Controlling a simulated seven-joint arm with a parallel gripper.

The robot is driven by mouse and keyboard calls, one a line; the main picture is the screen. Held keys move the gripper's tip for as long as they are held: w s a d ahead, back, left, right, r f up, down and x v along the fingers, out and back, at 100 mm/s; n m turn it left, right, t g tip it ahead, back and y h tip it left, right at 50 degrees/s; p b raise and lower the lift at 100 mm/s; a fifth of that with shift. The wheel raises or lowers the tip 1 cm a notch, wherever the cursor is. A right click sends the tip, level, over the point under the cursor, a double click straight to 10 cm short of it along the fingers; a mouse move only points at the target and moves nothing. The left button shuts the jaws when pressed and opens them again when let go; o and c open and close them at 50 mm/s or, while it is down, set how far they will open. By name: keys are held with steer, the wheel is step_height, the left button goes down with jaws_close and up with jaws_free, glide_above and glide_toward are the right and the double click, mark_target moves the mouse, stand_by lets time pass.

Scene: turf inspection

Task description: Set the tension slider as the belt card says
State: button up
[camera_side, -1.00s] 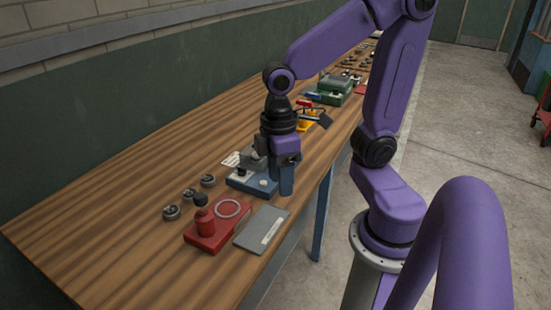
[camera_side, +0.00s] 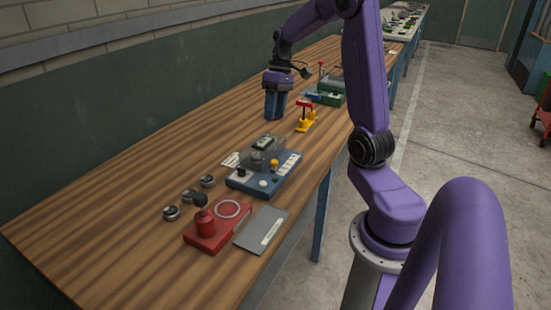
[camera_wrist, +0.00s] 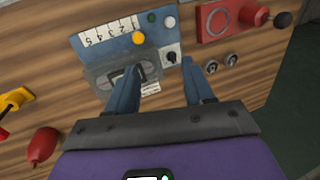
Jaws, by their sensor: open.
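A blue device (camera_side: 245,186) stands on the wooden bench, with a white numbered scale (camera_side: 289,165) and a yellow knob (camera_side: 274,163) beside it, which looks like the slider. In the wrist view the scale (camera_wrist: 108,30) carries several numbers, and the yellow knob (camera_wrist: 138,37) sits near its right end. A small white card (camera_side: 231,160) lies behind the device; its writing is too small to read. I cannot tell if it is the belt card. My gripper (camera_side: 275,117) is open and empty, above the bench beyond the device, fingers down; its fingers also show in the wrist view (camera_wrist: 164,70).
A red fixture (camera_side: 222,228) and a grey plate (camera_side: 262,230) lie nearer the camera, with several round metal parts (camera_side: 189,195) beside them. A yellow clamp with a red handle (camera_side: 306,117) and a green box (camera_side: 332,90) stand farther back. The bench's left side is clear.

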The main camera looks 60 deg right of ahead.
mark_target(276, 157)
steer(key=s+d+m, duration=0.1)
steer(key=d, duration=0.5)
steer(key=shift+t, duration=0.3)
steer(key=x, duration=1.7)
steer(key=shift+a+f, duration=0.2)
steer(key=shift+a, duration=0.3)
steer(key=shift+c, duration=0.3)
jaws_close()
